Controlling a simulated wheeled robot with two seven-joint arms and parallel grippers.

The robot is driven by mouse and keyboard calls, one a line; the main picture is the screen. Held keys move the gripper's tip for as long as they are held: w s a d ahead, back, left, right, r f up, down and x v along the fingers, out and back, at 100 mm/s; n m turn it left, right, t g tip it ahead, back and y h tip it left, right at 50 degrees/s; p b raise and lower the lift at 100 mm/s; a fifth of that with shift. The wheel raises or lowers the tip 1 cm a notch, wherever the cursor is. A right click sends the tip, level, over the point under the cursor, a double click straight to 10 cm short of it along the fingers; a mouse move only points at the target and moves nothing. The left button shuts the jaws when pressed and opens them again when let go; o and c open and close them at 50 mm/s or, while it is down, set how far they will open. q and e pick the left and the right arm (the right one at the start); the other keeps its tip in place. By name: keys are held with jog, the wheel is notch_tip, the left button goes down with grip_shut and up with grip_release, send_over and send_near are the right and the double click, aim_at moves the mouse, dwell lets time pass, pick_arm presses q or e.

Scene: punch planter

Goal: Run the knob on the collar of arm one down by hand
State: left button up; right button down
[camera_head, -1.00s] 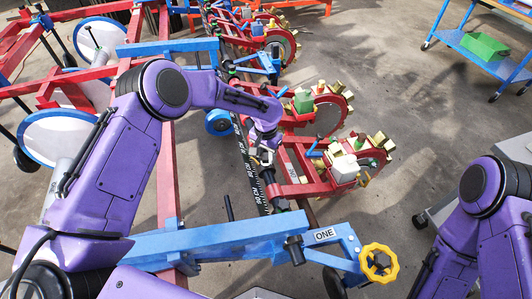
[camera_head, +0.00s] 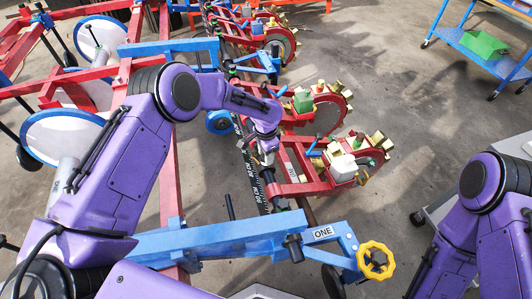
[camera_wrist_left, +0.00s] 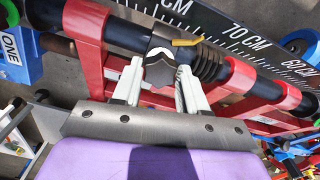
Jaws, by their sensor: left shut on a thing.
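The dark, star-shaped knob (camera_wrist_left: 159,70) shows in the middle of the left wrist view, at the black collar (camera_wrist_left: 163,42) on the dark bar (camera_wrist_left: 120,32). The two pale fingers of my left gripper (camera_wrist_left: 160,88) stand on either side of the knob, shut on it. In the head view my left gripper (camera_head: 266,157) reaches down to the bar beside the nearest red arm; the knob is too small to make out there. The label ONE (camera_head: 323,232) is on the blue beam in front. My right gripper is out of the picture; only its purple arm shows at right.
A black ruler (camera_head: 257,188) runs along the bar. Red arm pieces (camera_wrist_left: 92,45) flank the collar closely. A yellow handwheel (camera_head: 376,260) sits at the blue beam's right end. A blue cart (camera_head: 465,42) with a green bin (camera_head: 484,45) stands far right. Open floor lies between.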

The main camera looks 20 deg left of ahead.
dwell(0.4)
pick_arm(q)
jog(key=o, duration=1)
jog(key=shift+o, duration=0.2)
notch_tip(320, 180, up, 11)
jog(key=shift+f+p, duration=0.2)
jog(key=shift+p, duration=0.15)
notch_tip(320, 180, up, 11)
jog(key=shift+f+p, duration=0.2)
jog(key=shift+p, duration=0.25)
